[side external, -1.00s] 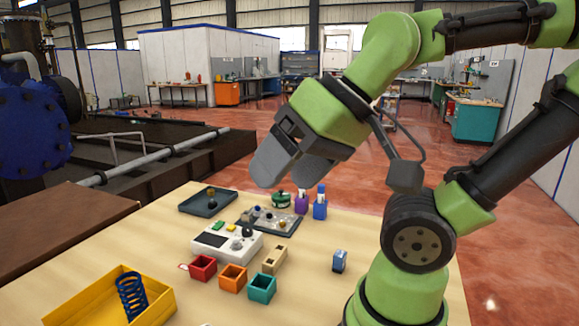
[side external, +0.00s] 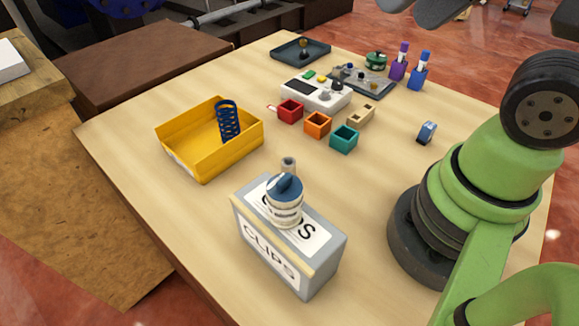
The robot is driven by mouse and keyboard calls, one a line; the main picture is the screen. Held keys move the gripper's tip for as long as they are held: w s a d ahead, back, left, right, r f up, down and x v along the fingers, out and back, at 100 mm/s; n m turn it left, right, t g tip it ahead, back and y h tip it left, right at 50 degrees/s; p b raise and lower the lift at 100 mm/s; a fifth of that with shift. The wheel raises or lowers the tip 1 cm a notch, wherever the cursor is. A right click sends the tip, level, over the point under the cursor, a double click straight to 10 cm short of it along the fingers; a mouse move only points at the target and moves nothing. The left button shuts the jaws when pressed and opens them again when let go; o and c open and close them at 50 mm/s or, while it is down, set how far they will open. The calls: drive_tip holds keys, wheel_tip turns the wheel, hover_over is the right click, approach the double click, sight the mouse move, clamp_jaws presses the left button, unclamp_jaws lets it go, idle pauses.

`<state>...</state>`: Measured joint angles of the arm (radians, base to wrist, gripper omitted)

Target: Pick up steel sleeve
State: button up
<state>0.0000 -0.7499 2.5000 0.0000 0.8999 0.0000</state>
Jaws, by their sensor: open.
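A small hollow grey cylinder (side external: 288,166), which looks like the steel sleeve, stands upright on the table just behind the grey CLIPS box. The box and the blue-and-white item on it stand in front of it and may hide its lower part. My gripper (side external: 416,9) shows only at the top edge, as two grey finger ends with a gap between them. It is open, with nothing seen between the fingers, and far from the cylinder.
The CLIPS box (side external: 268,262) carries a blue-topped white item (side external: 285,205). A yellow bin (side external: 190,155) holds a blue spring (side external: 228,122). Red (side external: 290,111), orange (side external: 318,125) and teal (side external: 344,139) cups stand behind. Bare table lies left of the box.

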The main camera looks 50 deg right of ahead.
idle(0.4)
drive_tip(key=shift+c, duration=1)
drive_tip(key=g+h, duration=0.2)
drive_tip(key=g, duration=0.5)
hover_over(288, 161)
drive_tip(key=f, duration=2.3)
drive_tip(key=shift+s+a+f, duration=0.1)
drive_tip(key=shift+a+f, duration=0.15)
drive_tip(key=shift+f, duration=0.05)
drive_tip(key=shift+d+f, duration=0.15)
drive_tip(key=shift+f, duration=1.4)
drive_tip(key=shift+d+f, duration=0.1)
drive_tip(key=shift+f, duration=1.45)
